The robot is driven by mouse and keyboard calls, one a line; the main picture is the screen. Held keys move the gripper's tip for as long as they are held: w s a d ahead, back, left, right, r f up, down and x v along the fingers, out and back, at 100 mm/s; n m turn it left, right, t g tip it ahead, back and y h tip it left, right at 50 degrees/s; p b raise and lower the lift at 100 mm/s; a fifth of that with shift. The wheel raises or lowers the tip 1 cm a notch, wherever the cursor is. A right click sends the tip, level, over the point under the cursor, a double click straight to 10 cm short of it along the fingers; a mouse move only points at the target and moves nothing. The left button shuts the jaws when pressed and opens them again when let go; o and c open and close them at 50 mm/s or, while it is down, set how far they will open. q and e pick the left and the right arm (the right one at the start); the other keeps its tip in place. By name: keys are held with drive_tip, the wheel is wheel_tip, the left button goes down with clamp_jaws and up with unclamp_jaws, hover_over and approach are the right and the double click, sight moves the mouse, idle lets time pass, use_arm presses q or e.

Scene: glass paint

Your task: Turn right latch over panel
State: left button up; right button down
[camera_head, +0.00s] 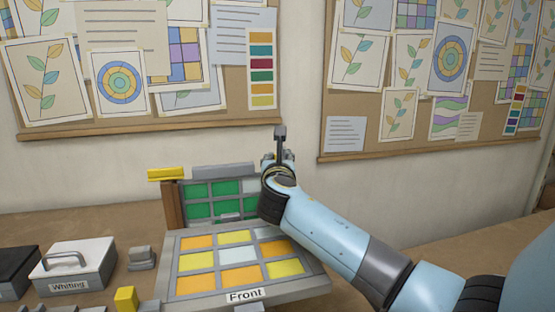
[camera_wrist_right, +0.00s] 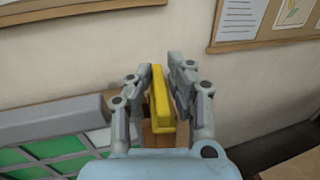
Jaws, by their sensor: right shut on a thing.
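The upright panel (camera_head: 204,190) with green panes stands at the back of the bench, with a grey bar along its top. In the right wrist view its green panes (camera_wrist_right: 50,148) and the grey bar (camera_wrist_right: 50,118) lie to the left. A yellow latch (camera_head: 168,174) sits at the panel's left top corner. My right gripper (camera_head: 281,148) is at the right top corner. The right yellow latch (camera_wrist_right: 158,98) is between its fingers, on top of a wooden post, and the gripper is shut on it. My arm hides this latch in the head view. My left gripper is not in view.
A white box marked Whiting (camera_head: 75,270), a grey block (camera_head: 141,258) and a yellow block (camera_head: 126,299) stand left. The wall with pinboards is close behind.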

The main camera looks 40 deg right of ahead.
idle(0.7)
drive_tip(key=c, duration=1.4)
unclamp_jaws()
drive_tip(key=shift+o, duration=0.2)
drive_tip(key=v, duration=1.2)
drive_tip(key=shift+a, duration=0.1)
